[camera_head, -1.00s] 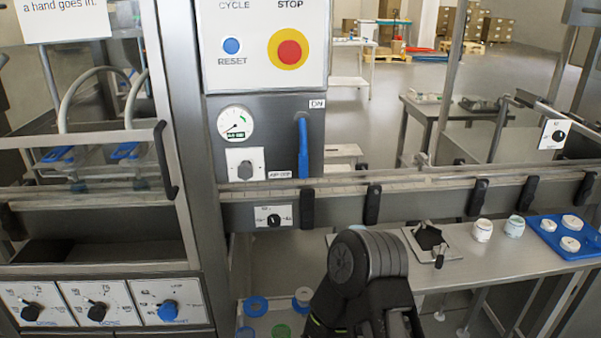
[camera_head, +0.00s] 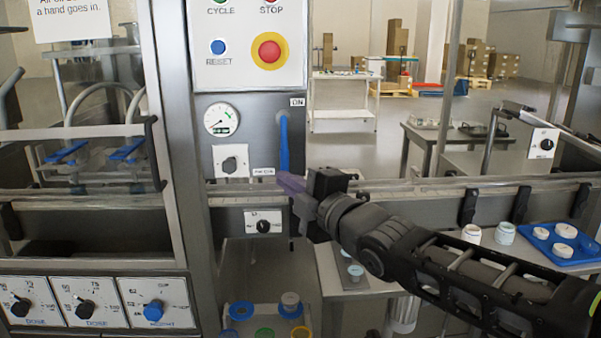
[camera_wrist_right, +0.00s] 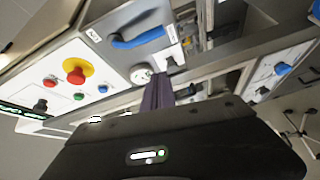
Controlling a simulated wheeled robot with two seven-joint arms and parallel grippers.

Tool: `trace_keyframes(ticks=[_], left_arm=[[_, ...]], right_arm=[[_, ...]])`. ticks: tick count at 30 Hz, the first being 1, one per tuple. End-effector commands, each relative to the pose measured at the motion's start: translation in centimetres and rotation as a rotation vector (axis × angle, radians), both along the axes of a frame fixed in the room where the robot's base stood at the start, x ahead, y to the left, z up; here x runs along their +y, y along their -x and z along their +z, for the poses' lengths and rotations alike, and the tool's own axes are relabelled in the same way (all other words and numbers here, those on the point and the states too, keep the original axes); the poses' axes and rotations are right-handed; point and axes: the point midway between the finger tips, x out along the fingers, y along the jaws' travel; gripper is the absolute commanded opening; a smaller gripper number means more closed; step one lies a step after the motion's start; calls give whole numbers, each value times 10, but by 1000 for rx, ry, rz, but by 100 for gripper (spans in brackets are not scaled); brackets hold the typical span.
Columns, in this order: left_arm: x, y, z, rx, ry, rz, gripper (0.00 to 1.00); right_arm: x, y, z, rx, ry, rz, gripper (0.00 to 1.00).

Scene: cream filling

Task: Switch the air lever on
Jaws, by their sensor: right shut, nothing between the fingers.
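The blue air lever (camera_head: 284,145) stands upright on the grey panel right of the gauge, with an ON label above it and another label low at its left. In the right wrist view the lever (camera_wrist_right: 140,38) shows at the top, apart from the fingertips in the picture. My right gripper (camera_head: 288,182) is shut and empty, just below the lever in the head view; it covers the area around the lever's lower end, and I cannot tell whether it touches. The purple-grey fingers also show in the wrist view (camera_wrist_right: 158,90). My left gripper is not in view.
The gauge (camera_head: 222,119) and a black knob (camera_head: 231,162) sit left of the lever. Above are the blue reset button (camera_head: 218,47) and red stop button (camera_head: 269,51). A metal rail (camera_head: 420,190) runs below. A blue tray (camera_head: 563,243) with white jars stands right.

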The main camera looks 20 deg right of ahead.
Motion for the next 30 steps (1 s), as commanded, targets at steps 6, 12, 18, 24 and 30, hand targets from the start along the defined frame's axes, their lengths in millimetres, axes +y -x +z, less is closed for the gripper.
trace_keyframes(ticks=[6,12,18,24,30], left_arm=[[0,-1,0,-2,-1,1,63],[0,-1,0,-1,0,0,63],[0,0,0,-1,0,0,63],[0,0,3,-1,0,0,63],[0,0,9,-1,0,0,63]], right_arm=[[1,0,-3,-34,158,-1,0],[1,-1,-3,-36,163,-1,0],[1,-3,-3,-34,162,-1,0],[6,-18,-4,-32,161,1,0],[16,-50,-4,-30,161,1,0]])
